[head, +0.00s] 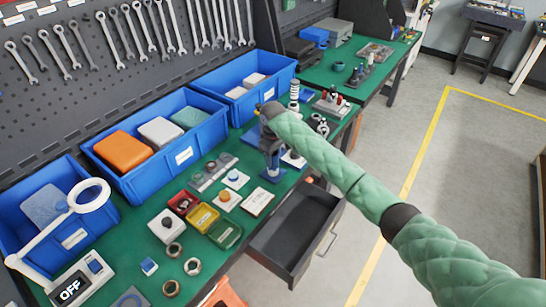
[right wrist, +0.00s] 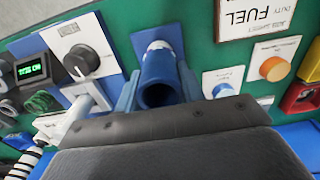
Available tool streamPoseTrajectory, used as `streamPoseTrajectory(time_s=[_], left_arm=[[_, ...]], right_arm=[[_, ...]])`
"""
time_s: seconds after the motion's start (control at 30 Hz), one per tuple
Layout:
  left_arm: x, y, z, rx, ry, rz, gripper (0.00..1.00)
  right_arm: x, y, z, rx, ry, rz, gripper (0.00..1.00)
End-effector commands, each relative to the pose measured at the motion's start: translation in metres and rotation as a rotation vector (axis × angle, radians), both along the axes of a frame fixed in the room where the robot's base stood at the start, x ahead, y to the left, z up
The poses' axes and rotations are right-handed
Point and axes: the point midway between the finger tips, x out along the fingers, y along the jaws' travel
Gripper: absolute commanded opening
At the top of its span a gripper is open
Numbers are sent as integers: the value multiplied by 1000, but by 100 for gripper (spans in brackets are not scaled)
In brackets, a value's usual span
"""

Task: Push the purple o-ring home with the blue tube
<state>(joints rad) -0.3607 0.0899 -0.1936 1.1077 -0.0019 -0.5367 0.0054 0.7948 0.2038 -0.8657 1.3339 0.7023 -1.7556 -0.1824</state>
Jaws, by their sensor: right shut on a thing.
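My right gripper (head: 271,150) points down over the back right part of the green bench. In the right wrist view, its two blue fingers (right wrist: 158,88) are shut on the sides of the blue tube (right wrist: 160,70). The tube's open, hollow end faces the camera. Its far end is at a pale grey-white piece (right wrist: 158,45) on a blue base plate (right wrist: 143,38). Whether they touch is unclear. My left gripper is not in view.
A dial box (right wrist: 82,50) and a white-handled part (right wrist: 88,100) are left of the tube in the wrist view; button boxes (right wrist: 272,68) are right. Blue bins (head: 183,157) line the bench's back. An open drawer (head: 297,230) juts from the front.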

Motion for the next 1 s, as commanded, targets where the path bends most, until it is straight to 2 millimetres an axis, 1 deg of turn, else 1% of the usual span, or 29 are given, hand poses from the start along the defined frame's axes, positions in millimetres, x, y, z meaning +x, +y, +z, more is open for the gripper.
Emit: streamPoseTrajectory(time_s=[1.0], left_arm=[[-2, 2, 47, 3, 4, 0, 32]], right_arm=[[0, 0, 54, 0, 0, 0, 16]])
